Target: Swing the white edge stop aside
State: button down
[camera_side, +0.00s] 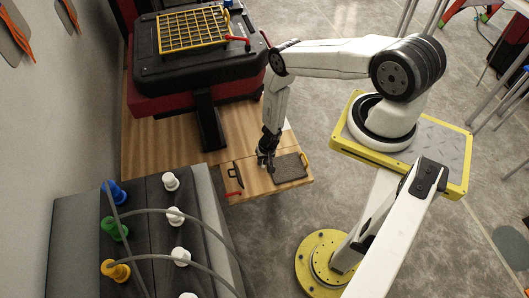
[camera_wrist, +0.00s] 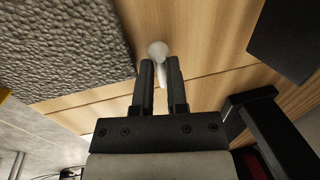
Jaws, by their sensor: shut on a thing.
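The white edge stop (camera_wrist: 158,50) shows in the wrist view as a small white round knob with a short white bar running back between my fingers. It sits on the wooden board (camera_wrist: 195,30), beside the grey textured pad. My gripper (camera_wrist: 160,66) has its two dark fingers shut on the stop, one on each side. In the side view my gripper (camera_side: 265,160) points down at the wooden board (camera_side: 258,185), left of the pad. The stop cannot be made out there, and part of it is hidden between the fingers.
The grey textured pad (camera_side: 290,168) lies close right of my gripper in the side view. A dark post (camera_side: 209,125) rises behind.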

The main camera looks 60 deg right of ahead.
jog(key=shift+w+m, duration=0.1)
jog(key=shift+m, duration=0.3)
jog(key=shift+w+a+m+t+h, duration=0.15)
jog(key=shift+w+m, duration=0.1)
jog(key=shift+m, duration=0.6)
jog(key=shift+w+a+m+t+h, duration=0.1)
jog(key=shift+w+a+m+h, duration=0.1)
jog(key=shift+m, duration=0.6)
jog(key=shift+w+a+m+t+h, duration=0.15)
jog(key=shift+w+m, duration=0.1)
jog(key=shift+m, duration=0.6)
jog(key=shift+w+a+m+h, duration=0.15)
jog(key=shift+w+m, duration=0.25)
jog(key=shift+m, duration=0.75)
jog(key=shift+w+d+m+h, duration=0.1)
jog(key=shift+w+m+h, duration=0.2)
jog(key=shift+m, duration=0.85)
jog(key=shift+w, duration=0.1)
jog(key=c, duration=0.9)
grip_release()
jog(key=shift+s+a+n, duration=0.1)
jog(key=shift+s+n, duration=0.1)
jog(key=shift+n, duration=0.1)
